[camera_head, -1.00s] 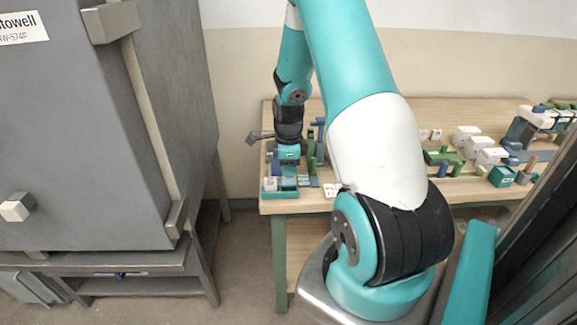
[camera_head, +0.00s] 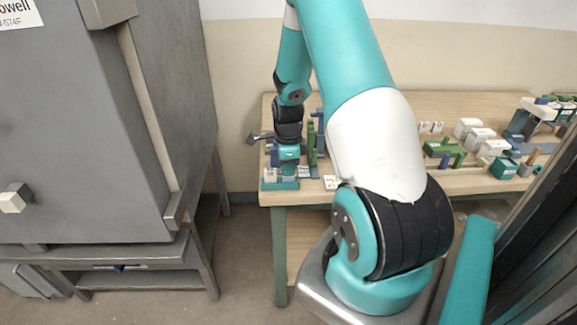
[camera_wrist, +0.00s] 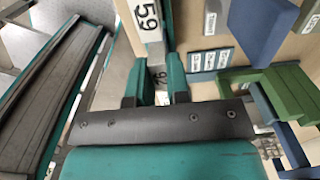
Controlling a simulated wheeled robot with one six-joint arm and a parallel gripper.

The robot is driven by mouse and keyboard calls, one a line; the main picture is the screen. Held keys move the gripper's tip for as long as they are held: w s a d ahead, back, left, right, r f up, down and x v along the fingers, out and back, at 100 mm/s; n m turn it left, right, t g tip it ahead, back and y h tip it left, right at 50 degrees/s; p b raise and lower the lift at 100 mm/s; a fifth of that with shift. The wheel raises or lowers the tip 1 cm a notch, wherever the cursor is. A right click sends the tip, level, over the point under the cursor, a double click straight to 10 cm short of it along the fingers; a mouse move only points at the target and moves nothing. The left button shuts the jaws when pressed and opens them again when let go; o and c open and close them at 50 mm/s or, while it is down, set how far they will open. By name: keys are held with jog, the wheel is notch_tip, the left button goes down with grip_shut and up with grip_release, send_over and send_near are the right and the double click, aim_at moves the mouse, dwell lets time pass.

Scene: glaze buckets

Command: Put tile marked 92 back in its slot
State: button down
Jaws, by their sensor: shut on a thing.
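My gripper (camera_wrist: 157,88) is shut on a small white tile (camera_wrist: 158,76) between its two teal fingertips in the wrist view. The tile's number is sideways and partly hidden, so I cannot read it surely. A white tile marked 59 (camera_wrist: 148,20) lies just beyond it. In the head view my gripper (camera_head: 289,165) is low over the left end of the wooden table, at a teal holder (camera_head: 280,185). A white piece (camera_head: 270,174) is at the holder's left. The held tile is hidden there, and I cannot tell whether it touches a slot.
Green and blue upright pieces (camera_head: 313,145) stand close to my gripper's right. Small white labelled cards (camera_head: 331,182) lie near the table's front edge (camera_head: 400,198). White blocks (camera_head: 478,138) and green pieces are farther right. A grey kiln (camera_head: 110,120) stands to the left.

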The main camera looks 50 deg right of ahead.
jog(key=shift+f, duration=0.35)
dwell(0.3)
jog(key=c, duration=1)
grip_release()
jog(key=shift+r, duration=0.1)
notch_tip(320, 180, up, 7)
jog(key=p, duration=0.5)
jog(key=shift+p, duration=0.3)
